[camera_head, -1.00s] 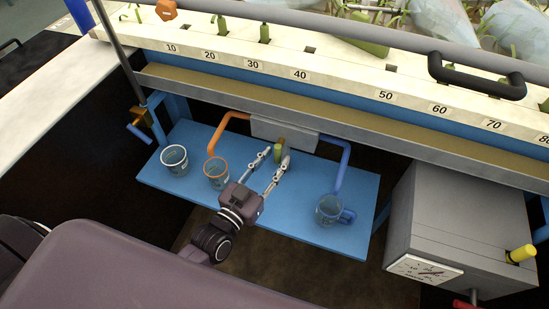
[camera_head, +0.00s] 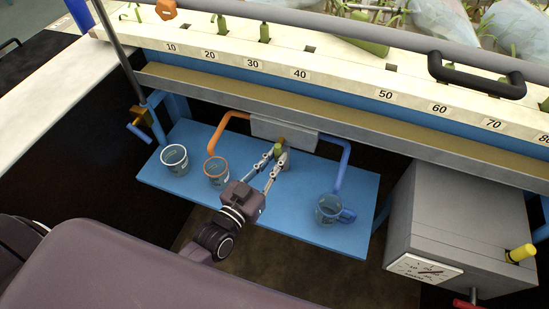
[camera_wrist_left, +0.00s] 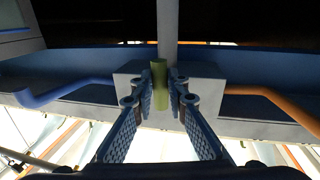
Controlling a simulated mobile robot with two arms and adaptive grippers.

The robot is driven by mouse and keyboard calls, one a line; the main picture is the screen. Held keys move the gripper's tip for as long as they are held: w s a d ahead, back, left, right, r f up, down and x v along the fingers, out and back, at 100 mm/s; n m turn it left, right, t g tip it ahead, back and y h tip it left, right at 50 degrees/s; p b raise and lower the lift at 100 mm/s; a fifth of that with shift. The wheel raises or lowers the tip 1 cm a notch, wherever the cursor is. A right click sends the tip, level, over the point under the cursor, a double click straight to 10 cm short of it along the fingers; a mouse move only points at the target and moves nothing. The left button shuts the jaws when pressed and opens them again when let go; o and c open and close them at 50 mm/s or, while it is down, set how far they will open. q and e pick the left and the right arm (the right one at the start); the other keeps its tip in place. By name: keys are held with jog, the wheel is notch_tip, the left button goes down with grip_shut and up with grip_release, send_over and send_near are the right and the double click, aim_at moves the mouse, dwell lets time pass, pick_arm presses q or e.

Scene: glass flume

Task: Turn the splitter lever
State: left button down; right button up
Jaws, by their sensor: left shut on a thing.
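The splitter lever (camera_head: 277,151) is a short green handle at the front of the grey splitter box (camera_head: 296,137), under the flume's edge. In the left wrist view the lever (camera_wrist_left: 159,75) stands between the fingertips, in front of the pale box (camera_wrist_left: 205,85). My left gripper (camera_head: 274,157) reaches up from below in the head view and is shut on the lever; in the left wrist view its fingers (camera_wrist_left: 160,95) flank the handle on both sides. The fingers partly hide the lever's lower end. My right gripper is not in view.
An orange pipe (camera_head: 222,129) leaves the box to the left, a blue pipe (camera_head: 344,170) to the right. A grey cabinet (camera_head: 455,225) stands at the right.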

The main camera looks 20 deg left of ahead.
pick_arm(q)
jog(key=shift+d+r+n+t+b, duration=0.15)
jog(key=shift+d+n+t, duration=0.2)
jog(key=shift+n, duration=1.4)
jog(key=shift+d+f+n+t+b, duration=0.2)
jog(key=shift+d+n, duration=0.25)
jog(key=shift+n, duration=1.3)
jog(key=shift+r, duration=0.2)
jog(key=c, duration=1.9)
grip_release()
jog(key=v, duration=1.2)
jog(key=shift+d, duration=0.15)
jog(key=shift+f, duration=0.1)
